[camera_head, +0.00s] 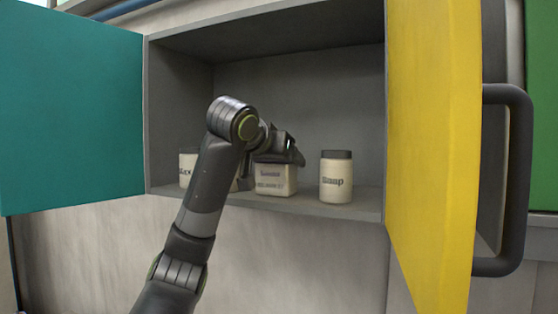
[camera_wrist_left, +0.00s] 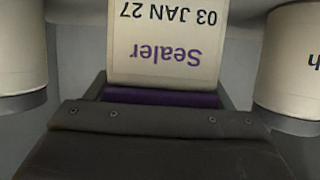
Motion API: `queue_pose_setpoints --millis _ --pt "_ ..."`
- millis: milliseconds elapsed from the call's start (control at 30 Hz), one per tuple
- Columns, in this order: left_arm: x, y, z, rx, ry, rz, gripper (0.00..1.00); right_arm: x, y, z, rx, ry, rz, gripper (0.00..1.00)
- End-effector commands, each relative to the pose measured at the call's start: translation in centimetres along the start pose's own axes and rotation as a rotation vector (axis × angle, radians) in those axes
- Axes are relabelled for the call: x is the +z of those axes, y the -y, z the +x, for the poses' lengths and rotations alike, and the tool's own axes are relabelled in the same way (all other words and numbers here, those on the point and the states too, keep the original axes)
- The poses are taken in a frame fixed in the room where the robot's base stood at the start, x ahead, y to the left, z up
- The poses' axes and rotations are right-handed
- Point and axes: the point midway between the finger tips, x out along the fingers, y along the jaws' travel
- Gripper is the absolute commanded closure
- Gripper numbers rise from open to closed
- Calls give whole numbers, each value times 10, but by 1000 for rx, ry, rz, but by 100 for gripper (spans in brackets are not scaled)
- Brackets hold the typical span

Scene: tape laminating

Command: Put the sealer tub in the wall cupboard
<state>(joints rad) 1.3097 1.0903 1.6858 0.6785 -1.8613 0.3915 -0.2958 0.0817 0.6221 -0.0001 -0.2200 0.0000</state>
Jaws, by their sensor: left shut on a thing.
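The sealer tub (camera_head: 276,180) is a cream, boxy tub inside the open wall cupboard (camera_head: 300,85), between two other jars. Its base is at or very near the shelf; I cannot tell if it touches. My left gripper (camera_head: 284,153) reaches into the cupboard and is shut on the tub's top, hiding most of it. In the left wrist view the tub (camera_wrist_left: 165,45) shows upside down with a "Sealer 03 JAN 27" label, and its purple lid (camera_wrist_left: 160,98) is at the dark gripper. My right gripper is not in view.
A cream jar with a dark lid (camera_head: 336,178) stands on the shelf right of the tub. Another jar (camera_head: 187,168) stands at the left, partly behind my arm. The teal door (camera_head: 70,110) and yellow door (camera_head: 432,130) are open. The upper cupboard space is empty.

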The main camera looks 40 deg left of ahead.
Motion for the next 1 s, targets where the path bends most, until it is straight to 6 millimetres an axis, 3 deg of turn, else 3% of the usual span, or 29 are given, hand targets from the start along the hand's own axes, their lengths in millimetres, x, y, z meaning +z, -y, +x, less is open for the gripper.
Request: queue_pose_setpoints --millis 333,367,500,867,1000 --pt "3 0 1 0 -3 0 59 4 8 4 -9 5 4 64" --pt "3 0 1 0 -1 0 23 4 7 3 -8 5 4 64" --pt "2 0 1 0 -1 0 5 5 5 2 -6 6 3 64" --pt "-1 0 -1 0 -1 0 4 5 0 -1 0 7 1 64" --pt "0 0 -17 0 -7 0 4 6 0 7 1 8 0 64"
